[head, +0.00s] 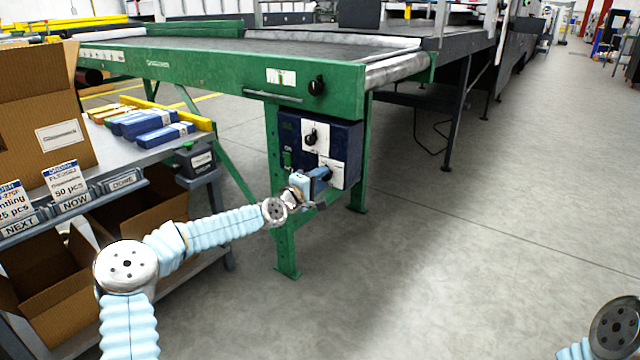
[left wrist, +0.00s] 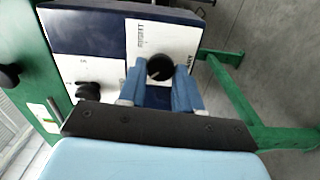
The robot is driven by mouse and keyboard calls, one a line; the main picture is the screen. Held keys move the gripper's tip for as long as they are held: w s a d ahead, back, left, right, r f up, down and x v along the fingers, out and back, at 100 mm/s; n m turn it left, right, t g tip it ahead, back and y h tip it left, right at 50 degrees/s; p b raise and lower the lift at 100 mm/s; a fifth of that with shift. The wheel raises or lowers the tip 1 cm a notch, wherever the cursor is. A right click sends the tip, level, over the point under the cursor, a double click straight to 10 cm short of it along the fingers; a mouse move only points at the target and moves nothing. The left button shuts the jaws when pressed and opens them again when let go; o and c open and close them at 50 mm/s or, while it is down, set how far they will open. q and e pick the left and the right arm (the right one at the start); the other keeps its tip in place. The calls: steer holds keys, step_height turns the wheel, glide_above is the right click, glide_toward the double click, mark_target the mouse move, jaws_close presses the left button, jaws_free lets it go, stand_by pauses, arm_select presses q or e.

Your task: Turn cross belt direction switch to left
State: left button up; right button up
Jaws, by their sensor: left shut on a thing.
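A blue control box (head: 290,135) hangs on the green leg of the conveyor and carries two white plates with black knobs. The upper knob (head: 311,138) is free. My left gripper (head: 321,174) is at the lower plate (head: 338,179), and its fingers hide most of that plate's knob. In the left wrist view, my left gripper's blue fingers (left wrist: 160,88) are shut on this black knob (left wrist: 160,67), one on each side. The plate's small lettering and the knob's exact pointing are hard to read. My right gripper is out of view.
The green conveyor frame (head: 220,80) passes above the box, with another black knob (head: 316,86) on its side. A workbench with a grey edge (head: 100,193), cardboard boxes (head: 40,110) and blue packs (head: 150,122) stands left. The floor to the right is clear.

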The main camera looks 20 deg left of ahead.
arm_select(q)
steer(key=shift+f+n, duration=0.1)
steer(key=shift+n, duration=0.4)
steer(key=o, duration=1)
steer(key=v, duration=1.4)
steer(key=shift+w, duration=0.1)
